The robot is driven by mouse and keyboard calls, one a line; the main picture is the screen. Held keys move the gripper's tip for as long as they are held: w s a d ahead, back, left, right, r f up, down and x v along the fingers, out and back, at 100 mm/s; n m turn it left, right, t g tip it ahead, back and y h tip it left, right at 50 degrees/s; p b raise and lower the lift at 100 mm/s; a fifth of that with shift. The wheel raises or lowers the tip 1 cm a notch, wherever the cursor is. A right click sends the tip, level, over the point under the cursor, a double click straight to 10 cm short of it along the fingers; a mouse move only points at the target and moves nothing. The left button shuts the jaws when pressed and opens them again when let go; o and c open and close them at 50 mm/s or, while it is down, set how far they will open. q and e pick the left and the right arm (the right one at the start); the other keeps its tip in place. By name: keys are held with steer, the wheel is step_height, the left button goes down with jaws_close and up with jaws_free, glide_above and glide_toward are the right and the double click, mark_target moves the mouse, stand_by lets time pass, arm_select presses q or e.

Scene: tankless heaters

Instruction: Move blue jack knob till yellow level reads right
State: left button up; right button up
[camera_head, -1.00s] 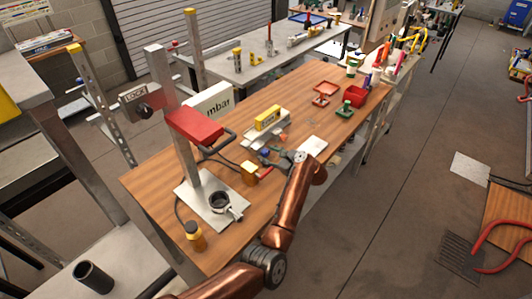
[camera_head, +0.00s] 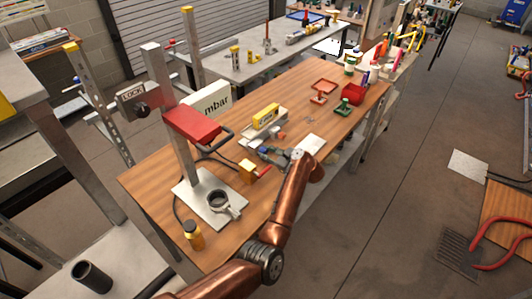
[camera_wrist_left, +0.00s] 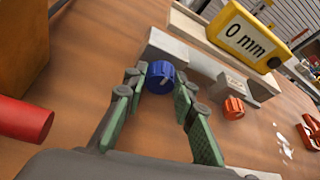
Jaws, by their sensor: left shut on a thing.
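The blue jack knob (camera_wrist_left: 160,77) sits on the front of a grey metal jack body (camera_wrist_left: 187,55) in the left wrist view. My left gripper (camera_wrist_left: 157,88) has its green-padded fingers on either side of the knob and is shut on it. In the head view my left gripper (camera_head: 272,151) reaches over the wooden bench to the jack, and the knob is mostly hidden there. The yellow level (camera_wrist_left: 250,38) rests on top of the jack assembly and reads "0 mm". It also shows in the head view (camera_head: 265,115). My right gripper is not in view.
An orange knob (camera_wrist_left: 233,107) is to the right of the blue one. A red bar (camera_wrist_left: 24,120) and a wooden block lie at left. A red-headed stand (camera_head: 192,123) rises from the bench (camera_head: 150,172). A red bin (camera_head: 353,93) is farther back.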

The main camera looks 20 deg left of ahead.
arm_select(q)
steer(key=shift+w+f+m+g+y+b, duration=0.15)
steer(key=shift+m+g+b, duration=0.55)
steer(key=shift+b, duration=0.8)
steer(key=shift+w+f+m+g+y+b, duration=0.1)
steer(key=shift+m+g+y+b, duration=0.25)
steer(key=shift+m+b, duration=0.85)
steer(key=shift+c, duration=0.3)
steer(key=g+b, duration=0.1)
steer(key=b, duration=0.1)
steer(key=shift+r+m+b, duration=0.25)
steer(key=shift+m+b, duration=0.05)
steer(key=shift+b, duration=0.05)
steer(key=shift+r+b, duration=0.2)
steer(key=shift+b, duration=0.2)
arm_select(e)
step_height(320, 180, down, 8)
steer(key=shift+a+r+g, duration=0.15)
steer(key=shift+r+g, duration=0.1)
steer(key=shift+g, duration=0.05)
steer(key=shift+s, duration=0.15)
arm_select(q)
steer(key=o, duration=1.1)
steer(key=shift+f, duration=0.1)
steer(key=shift+o, duration=0.2)
